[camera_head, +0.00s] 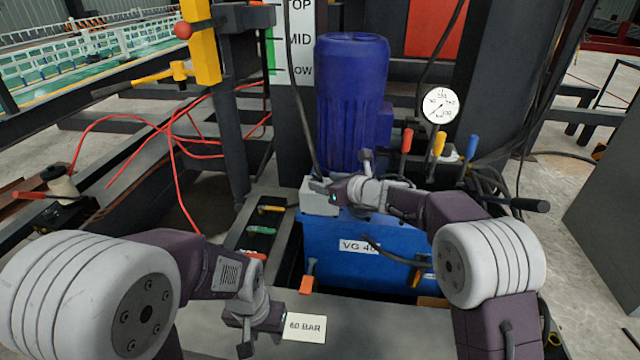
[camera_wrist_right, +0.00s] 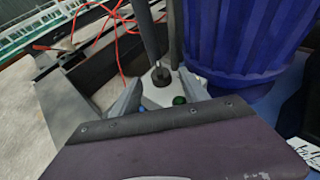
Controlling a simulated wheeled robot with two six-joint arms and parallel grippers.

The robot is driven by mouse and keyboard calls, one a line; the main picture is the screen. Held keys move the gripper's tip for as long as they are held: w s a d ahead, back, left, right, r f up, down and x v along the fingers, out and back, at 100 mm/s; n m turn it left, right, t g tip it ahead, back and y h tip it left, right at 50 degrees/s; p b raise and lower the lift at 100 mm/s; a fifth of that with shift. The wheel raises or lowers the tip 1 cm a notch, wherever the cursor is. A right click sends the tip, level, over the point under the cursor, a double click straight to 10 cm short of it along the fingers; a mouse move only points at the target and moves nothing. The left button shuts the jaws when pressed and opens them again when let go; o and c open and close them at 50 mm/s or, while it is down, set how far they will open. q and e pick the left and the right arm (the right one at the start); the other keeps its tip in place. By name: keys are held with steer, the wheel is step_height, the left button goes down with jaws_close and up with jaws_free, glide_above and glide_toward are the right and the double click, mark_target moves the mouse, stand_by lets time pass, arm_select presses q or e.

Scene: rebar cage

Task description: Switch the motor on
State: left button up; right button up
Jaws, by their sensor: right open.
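The blue ribbed motor (camera_head: 352,95) stands upright on the blue power unit (camera_head: 345,262), and fills the upper right of the right wrist view (camera_wrist_right: 235,40). A small pale switch box (camera_head: 318,205) sits at the motor's left foot; it also shows in the right wrist view (camera_wrist_right: 158,96) with a green button (camera_wrist_right: 180,100) and a dark cable entry (camera_wrist_right: 160,76). My right gripper (camera_head: 335,190) is open, its fingers either side of the box top; contact cannot be told. My left gripper (camera_head: 250,338) hangs low, near the 60 BAR plate, its jaws unclear.
A pressure gauge (camera_head: 441,105) and red, yellow and blue levers (camera_head: 438,144) stand right of the motor. A black cable (camera_head: 303,110) rises from the switch box. The 60 BAR plate (camera_head: 305,327) lies on the grey front surface. Red hoses (camera_head: 172,150) run at left.

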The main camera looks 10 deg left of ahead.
mark_target(320, 180)
steer(key=shift+x, duration=1.6)
steer(key=shift+c, duration=0.3)
